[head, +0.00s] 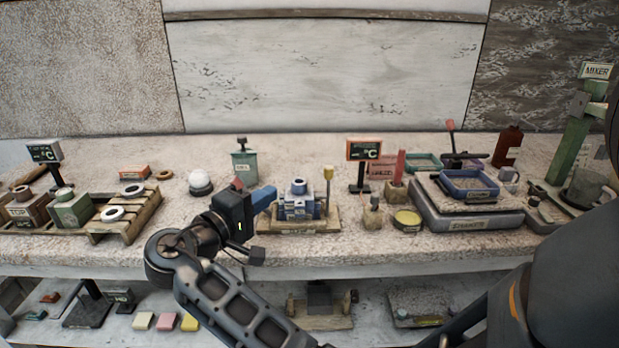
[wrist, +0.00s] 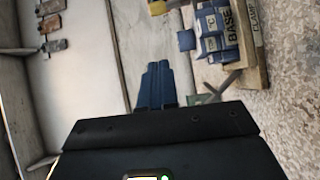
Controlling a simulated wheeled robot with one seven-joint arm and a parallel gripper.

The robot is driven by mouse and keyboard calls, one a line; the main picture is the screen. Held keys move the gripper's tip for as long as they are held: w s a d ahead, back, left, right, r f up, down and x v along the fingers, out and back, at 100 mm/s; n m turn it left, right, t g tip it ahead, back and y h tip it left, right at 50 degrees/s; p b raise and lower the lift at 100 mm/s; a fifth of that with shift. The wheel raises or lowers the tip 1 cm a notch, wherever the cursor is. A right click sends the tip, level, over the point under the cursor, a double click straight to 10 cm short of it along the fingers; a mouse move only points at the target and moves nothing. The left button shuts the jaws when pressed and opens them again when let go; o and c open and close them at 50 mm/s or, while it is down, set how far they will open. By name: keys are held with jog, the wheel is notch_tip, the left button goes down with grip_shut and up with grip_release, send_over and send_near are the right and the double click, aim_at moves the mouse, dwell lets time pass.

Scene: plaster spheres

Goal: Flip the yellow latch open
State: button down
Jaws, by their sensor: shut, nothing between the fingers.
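A small blue device (head: 298,205) stands on a wooden board (head: 290,228) at the middle of the bench. A yellow knob (head: 328,171) tops a thin upright post at the device's right; I take it for the yellow latch. In the wrist view a dull yellow piece (wrist: 157,7) at the top edge may be the same knob, mostly cut off. My gripper (head: 270,193) has its blue fingers close together at the device's left, apart from the knob. In the wrist view the fingers (wrist: 158,78) are shut and empty, pointing past the blue device (wrist: 212,32).
A sign on a black stand (head: 363,152) and a small bottle (head: 373,212) stand right of the board. A green canister (head: 244,165) is behind my gripper. A wooden pallet (head: 120,222) is at the left. Bare bench lies along the front edge.

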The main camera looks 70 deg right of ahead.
jog(key=p, duration=0.2)
send_near(326, 171)
jog(key=w+d, duration=0.2)
jog(key=d, duration=0.1)
jog(key=w+d, duration=0.1)
jog(key=d, duration=0.1)
jog(key=shift+d+f, duration=0.15)
jog(key=shift+d, duration=0.05)
jog(key=shift+s+d, duration=0.25)
jog(key=shift+s, duration=0.3)
jog(key=shift+s+d, duration=0.25)
jog(key=shift+s, duration=0.3)
jog(key=shift+s+d+f, duration=0.15)
jog(key=shift+s+d, duration=0.2)
jog(key=shift+s, duration=0.2)
jog(key=shift+p, duration=0.3)
jog(key=shift+s+d+r+m+t+y+p, duration=0.15)
jog(key=shift+s+m+y+p, duration=0.15)
jog(key=shift+s, duration=0.15)
jog(key=shift+s+d+r+m+t+y+p, duration=0.2)
jog(key=shift+s+m+p, duration=0.1)
jog(key=shift+s, duration=0.15)
jog(key=s+d+f+m+t+y+p, duration=0.1)
jog(key=s+d+m+y+p, duration=0.1)
jog(key=s, duration=0.4)
jog(key=shift+d+m+t+y+p, duration=0.3)
jog(key=shift+m+t, duration=0.05)
jog(key=shift+m, duration=0.35)
jog(key=shift+s+f, duration=0.2)
jog(key=shift+s, duration=0.15)
